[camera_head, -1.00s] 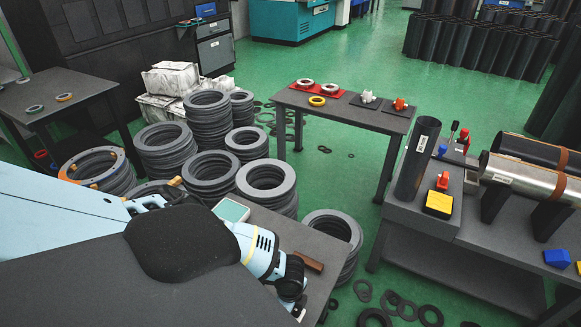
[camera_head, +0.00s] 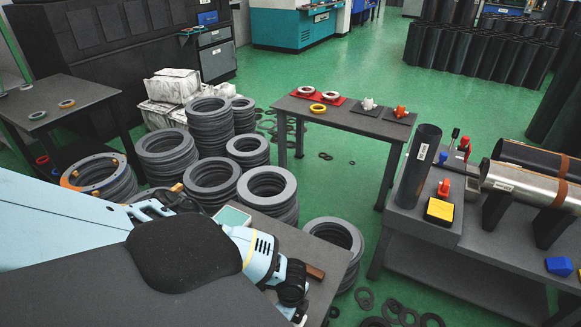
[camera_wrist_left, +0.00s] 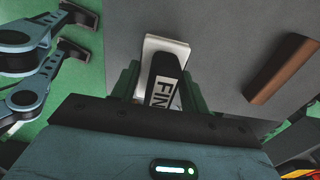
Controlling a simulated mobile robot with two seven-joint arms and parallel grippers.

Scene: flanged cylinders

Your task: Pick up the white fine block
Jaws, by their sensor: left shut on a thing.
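The white fine block (camera_wrist_left: 174,47) shows in the left wrist view, with a black face lettered "FIN"; the rest of the word is hidden. My left gripper (camera_wrist_left: 160,85) is shut on it, one finger on each side. Below it is a grey tabletop (camera_wrist_left: 225,65); I cannot tell whether the block touches it. In the head view my left gripper (camera_head: 296,300) is at the bottom, over the near table, and the block cannot be made out there. My right gripper (camera_wrist_left: 72,38) shows at the upper left of the wrist view, its black tips apart and empty.
A brown bar (camera_wrist_left: 284,70) lies on the near table, right of the block. A teal-topped box (camera_head: 233,214) is close behind my left wrist. Stacks of grey rings (camera_head: 268,190) stand beyond. A bench with a dark upright tube (camera_head: 418,170) is to the right.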

